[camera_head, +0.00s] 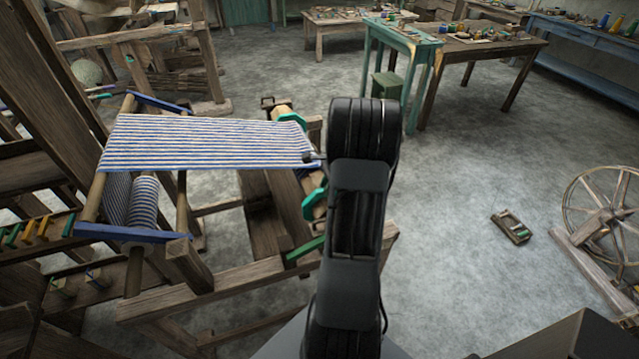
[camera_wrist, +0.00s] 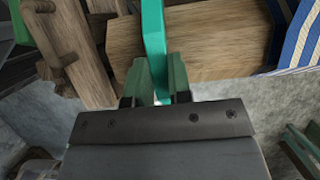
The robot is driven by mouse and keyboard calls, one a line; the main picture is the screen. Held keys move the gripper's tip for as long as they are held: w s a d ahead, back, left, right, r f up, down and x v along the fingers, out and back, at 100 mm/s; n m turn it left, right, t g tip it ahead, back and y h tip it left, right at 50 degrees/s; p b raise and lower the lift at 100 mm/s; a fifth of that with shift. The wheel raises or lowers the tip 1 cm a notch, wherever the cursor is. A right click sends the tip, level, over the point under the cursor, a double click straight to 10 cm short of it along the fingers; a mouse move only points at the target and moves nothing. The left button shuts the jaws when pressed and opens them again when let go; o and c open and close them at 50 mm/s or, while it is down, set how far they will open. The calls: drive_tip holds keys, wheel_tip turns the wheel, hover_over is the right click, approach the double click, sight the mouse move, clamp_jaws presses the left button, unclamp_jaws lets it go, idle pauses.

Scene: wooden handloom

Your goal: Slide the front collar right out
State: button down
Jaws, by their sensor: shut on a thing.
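The front collar (camera_head: 314,203) is a teal-green piece around the wooden roller at the right end of the striped cloth, partly hidden by my arm in the head view. In the wrist view it is a thin teal band (camera_wrist: 153,38), seen edge-on. My gripper (camera_wrist: 158,78) is shut on it, with one dark green finger on each side. A bare wooden roller (camera_wrist: 210,42) lies just beyond and to the right of it. A second teal collar (camera_head: 293,121) sits farther back on the roller. In the head view my gripper is mostly hidden behind my arm.
Blue-striped cloth (camera_head: 210,140) stretches left across the loom to a beam with blue ends. A green lever (camera_head: 305,249) and a wooden frame rail (camera_head: 215,288) are close in front. A wooden post (camera_wrist: 75,50) stands left in the wrist view.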

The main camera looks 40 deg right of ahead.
drive_tip(key=shift+s+a+f, duration=0.1)
drive_tip(key=shift+s, duration=0.05)
drive_tip(key=c, duration=1.2)
unclamp_jaws()
drive_tip(key=shift+s, duration=0.15)
drive_tip(key=shift+o, duration=0.8)
drive_tip(key=v, duration=1.4)
